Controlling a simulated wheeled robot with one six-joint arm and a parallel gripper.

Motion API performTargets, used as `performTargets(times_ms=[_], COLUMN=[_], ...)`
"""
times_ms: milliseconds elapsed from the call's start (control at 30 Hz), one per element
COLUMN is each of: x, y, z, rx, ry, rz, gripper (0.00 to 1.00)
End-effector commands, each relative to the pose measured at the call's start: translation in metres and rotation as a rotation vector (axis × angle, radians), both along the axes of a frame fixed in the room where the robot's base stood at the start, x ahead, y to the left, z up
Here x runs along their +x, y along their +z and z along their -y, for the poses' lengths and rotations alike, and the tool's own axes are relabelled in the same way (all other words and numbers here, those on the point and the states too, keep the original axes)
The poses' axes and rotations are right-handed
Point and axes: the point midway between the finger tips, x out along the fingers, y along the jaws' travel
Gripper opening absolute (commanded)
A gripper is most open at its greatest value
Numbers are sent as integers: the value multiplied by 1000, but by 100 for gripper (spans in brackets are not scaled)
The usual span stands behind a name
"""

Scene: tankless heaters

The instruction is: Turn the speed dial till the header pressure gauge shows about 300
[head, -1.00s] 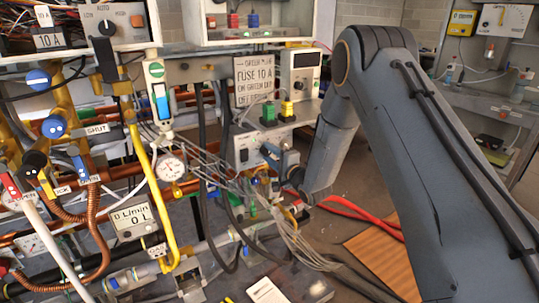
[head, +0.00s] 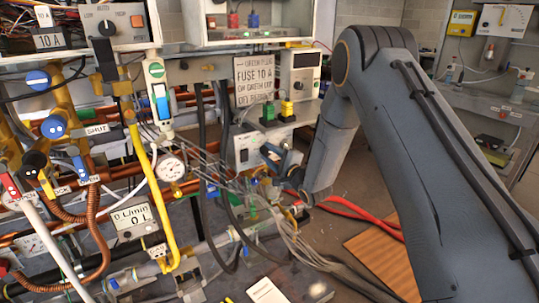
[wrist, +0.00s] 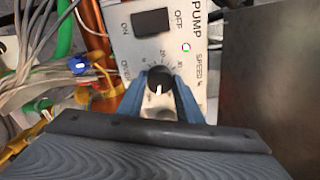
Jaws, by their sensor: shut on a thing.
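The black speed dial (wrist: 160,79) is on the pale PUMP panel (wrist: 128,22), below an ON/OFF switch (wrist: 153,22). My gripper (wrist: 160,84) has its two blue fingers on either side of the dial, shut on it. The dial's white pointer line points down in the wrist view. In the head view my gripper (head: 274,157) is at the front of the pump box (head: 248,149), and the dial is hidden. A round white gauge (head: 170,167) hangs on the copper pipework; its reading is too small to tell.
Grey cables (head: 285,225) hang beside and below my gripper. A second round gauge (head: 30,246) is at the lower left.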

Motion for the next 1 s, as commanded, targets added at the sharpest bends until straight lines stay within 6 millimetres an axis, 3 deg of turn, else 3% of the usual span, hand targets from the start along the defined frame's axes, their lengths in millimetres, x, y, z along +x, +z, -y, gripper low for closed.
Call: performTargets(times_ms=[33, 133, 533, 1000], x=[-1, -1, -7, -61], y=[-2, -2, -1, -1], z=[-1, 0, 5, 41], rx=[-2, -1, -1, -1], ry=[2, 1, 0, 0], rz=[-4, -4, -2, -2], gripper=[35, 51, 51, 51])
